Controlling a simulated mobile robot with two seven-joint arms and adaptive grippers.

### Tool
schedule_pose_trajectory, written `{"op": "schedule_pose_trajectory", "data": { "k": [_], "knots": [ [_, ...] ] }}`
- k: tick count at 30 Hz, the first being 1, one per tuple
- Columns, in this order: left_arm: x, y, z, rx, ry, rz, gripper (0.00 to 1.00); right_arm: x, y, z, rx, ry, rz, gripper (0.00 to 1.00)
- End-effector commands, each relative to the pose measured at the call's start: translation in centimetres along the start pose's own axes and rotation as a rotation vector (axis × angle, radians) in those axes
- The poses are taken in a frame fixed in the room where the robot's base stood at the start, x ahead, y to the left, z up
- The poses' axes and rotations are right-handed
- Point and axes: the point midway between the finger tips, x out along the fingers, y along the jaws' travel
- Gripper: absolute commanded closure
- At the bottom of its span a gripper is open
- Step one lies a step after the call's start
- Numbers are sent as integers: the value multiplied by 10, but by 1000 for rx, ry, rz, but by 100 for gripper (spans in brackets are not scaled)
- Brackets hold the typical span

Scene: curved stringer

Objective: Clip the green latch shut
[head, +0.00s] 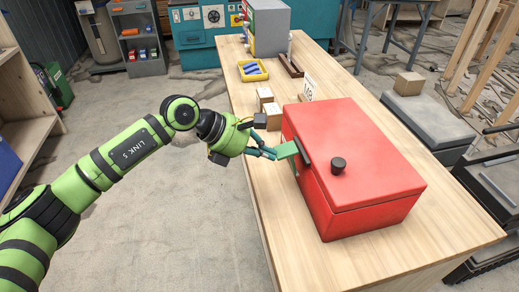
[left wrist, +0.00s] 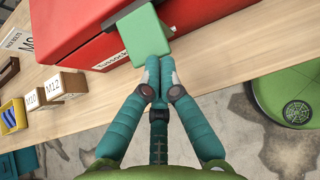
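The red box (head: 350,165) stands on the wooden workbench with its lid down and a black knob (head: 338,165) on it. The green latch (head: 287,150) is on the box's left-hand side. Its flap sticks outward from the box rather than lying flat. In the left wrist view the latch (left wrist: 146,38) is a green plate just beyond my fingertips. My left gripper (head: 272,153) has its teal fingers together, with the tips (left wrist: 159,64) at the flap's outer edge. I cannot tell whether they touch it. Nothing shows between the fingers. My right gripper is not in view.
Small labelled wooden blocks (head: 269,112) stand on the workbench (head: 375,258) behind the box. A yellow tray (head: 252,70) and a grey-and-red cabinet (head: 268,27) are farther back. The floor left of the bench is clear around my arm.

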Motion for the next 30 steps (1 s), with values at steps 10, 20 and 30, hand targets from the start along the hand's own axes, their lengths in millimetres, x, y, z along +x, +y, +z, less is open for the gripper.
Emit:
{"op": "schedule_pose_trajectory", "data": {
  "k": [10, 20, 30],
  "knots": [
    [0, 0, 2, -1, 17, -2, 100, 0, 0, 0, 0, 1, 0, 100],
    [-9, 0, 13, 0, 16, -2, 100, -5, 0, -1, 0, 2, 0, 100],
    [-10, 0, 13, -1, 16, -2, 100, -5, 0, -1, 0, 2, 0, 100]
  ]
}}
